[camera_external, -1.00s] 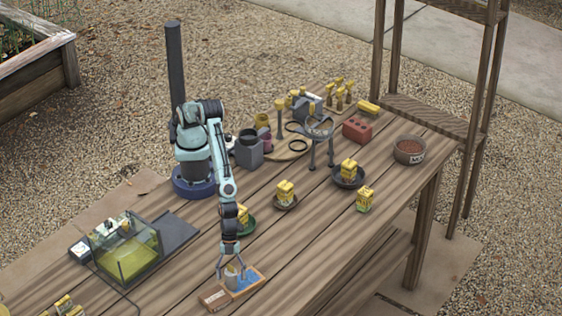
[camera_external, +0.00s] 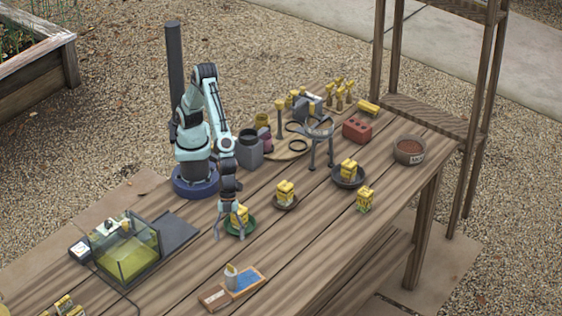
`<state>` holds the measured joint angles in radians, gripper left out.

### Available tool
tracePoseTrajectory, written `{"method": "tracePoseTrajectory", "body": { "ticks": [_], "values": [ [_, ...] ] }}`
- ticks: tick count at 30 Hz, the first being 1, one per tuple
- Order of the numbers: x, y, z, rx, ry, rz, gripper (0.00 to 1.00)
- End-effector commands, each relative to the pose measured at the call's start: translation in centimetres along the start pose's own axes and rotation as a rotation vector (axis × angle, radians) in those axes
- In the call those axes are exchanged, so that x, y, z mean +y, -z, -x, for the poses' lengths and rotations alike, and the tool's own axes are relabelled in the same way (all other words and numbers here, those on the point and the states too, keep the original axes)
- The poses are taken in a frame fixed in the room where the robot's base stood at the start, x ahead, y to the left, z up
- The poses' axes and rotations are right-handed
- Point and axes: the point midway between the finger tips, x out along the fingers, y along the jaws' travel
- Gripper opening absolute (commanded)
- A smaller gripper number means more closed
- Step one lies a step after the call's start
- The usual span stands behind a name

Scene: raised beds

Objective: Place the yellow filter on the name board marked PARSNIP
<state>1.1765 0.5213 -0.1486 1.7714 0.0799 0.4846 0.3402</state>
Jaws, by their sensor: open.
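Several small yellow blocks are in view, and I cannot tell by sight which is the yellow filter. One yellow block (camera_external: 239,213) sits on a green dish (camera_external: 248,230). My gripper (camera_external: 230,236) is open at this dish, its fingers partly in front of it; I cannot tell if they touch the block. A wooden board (camera_external: 255,273) with a blue panel lies at the front, carrying a small grey-white cylinder with a yellow top (camera_external: 231,276). Its pale label is too small to read, so PARSNIP cannot be confirmed.
Yellow blocks sit on a brown saucer (camera_external: 286,205) and a dark bowl (camera_external: 356,183); another (camera_external: 365,200) stands on the table. A glass tank (camera_external: 125,260) is at left. A grey stand (camera_external: 320,135) and red brick (camera_external: 357,129) are behind. The right front table is clear.

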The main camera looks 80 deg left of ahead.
Motion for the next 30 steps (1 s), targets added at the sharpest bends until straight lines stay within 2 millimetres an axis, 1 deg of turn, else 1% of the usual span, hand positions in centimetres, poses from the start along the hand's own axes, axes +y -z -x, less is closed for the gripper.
{"method": "tracePoseTrajectory", "body": {
  "ticks": [5, 8, 10, 11, 12, 13, 14, 15, 16, 17, 18, 19, 20, 21, 22, 24, 27, 30],
  "values": [
    [-0.3, -0.2, 0.2, -0.002, 0.004, 0.008, 0.62],
    [-2.7, -1.9, 2.0, -0.022, 0.039, 0.078, 0.62],
    [-5.8, -4.8, 4.8, -0.055, 0.088, 0.187, 0.62],
    [-7.2, -6.7, 6.3, -0.073, 0.114, 0.250, 0.62],
    [-9.1, -9.6, 8.6, -0.101, 0.152, 0.349, 0.62],
    [-10.2, -12.1, 10.5, -0.124, 0.182, 0.432, 0.62],
    [-11.0, -14.8, 12.4, -0.148, 0.210, 0.524, 0.62],
    [-11.6, -18.7, 15.0, -0.181, 0.248, 0.653, 0.62],
    [-11.6, -21.5, 16.8, -0.205, 0.273, 0.753, 0.62],
    [-11.2, -24.3, 18.5, -0.227, 0.298, 0.857, 0.62],
    [-10.2, -27.9, 20.6, -0.253, 0.327, 0.997, 0.62],
    [-9.0, -30.4, 21.9, -0.272, 0.345, 1.102, 0.62],
    [-7.7, -32.5, 22.9, -0.287, 0.361, 1.203, 0.62],
    [-5.8, -34.8, 23.9, -0.305, 0.375, 1.324, 0.62],
    [-4.4, -36.2, 24.5, -0.315, 0.384, 1.407, 0.62],
    [-1.5, -38.4, 25.2, -0.331, 0.394, 1.565, 0.62],
    [1.2, -39.9, 25.4, -0.343, 0.397, 1.706, 0.62],
    [2.2, -40.3, 25.4, -0.347, 0.395, 1.759, 0.62]
  ]
}}
